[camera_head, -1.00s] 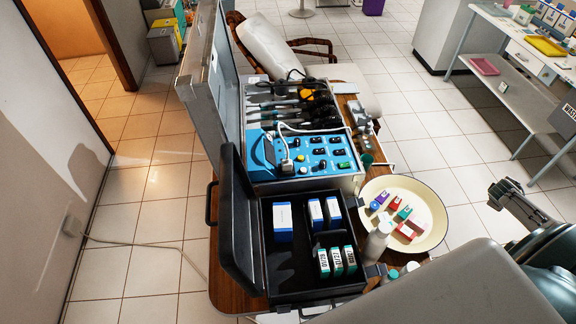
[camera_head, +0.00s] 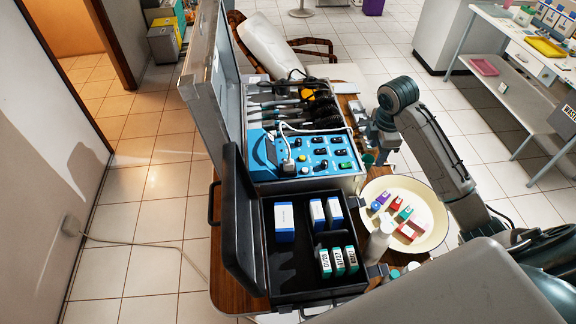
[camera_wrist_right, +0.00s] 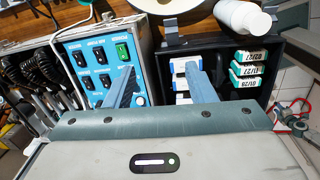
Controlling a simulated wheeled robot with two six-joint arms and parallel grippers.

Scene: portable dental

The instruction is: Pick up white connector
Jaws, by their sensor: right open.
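The white connector (camera_head: 288,166) stands on the blue control panel (camera_head: 318,168) of the open metal case, near its front left, with a pale cable running from it. My right gripper (camera_head: 382,135) is at the right edge of that case, well right of the connector and apart from it. In the right wrist view its two fingers (camera_wrist_right: 158,85) are spread, with nothing held between them. I cannot make out the connector in that view; only part of the panel (camera_wrist_right: 97,62) shows. My left gripper is not in view.
A black case (camera_head: 290,290) with several small boxes lies in front of the panel. A cream basin (camera_head: 436,228) with colored blocks and a white bottle (camera_head: 378,241) stand at the right. The metal lid (camera_head: 205,90) rises on the panel's left. Black coiled handpiece cables lie behind.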

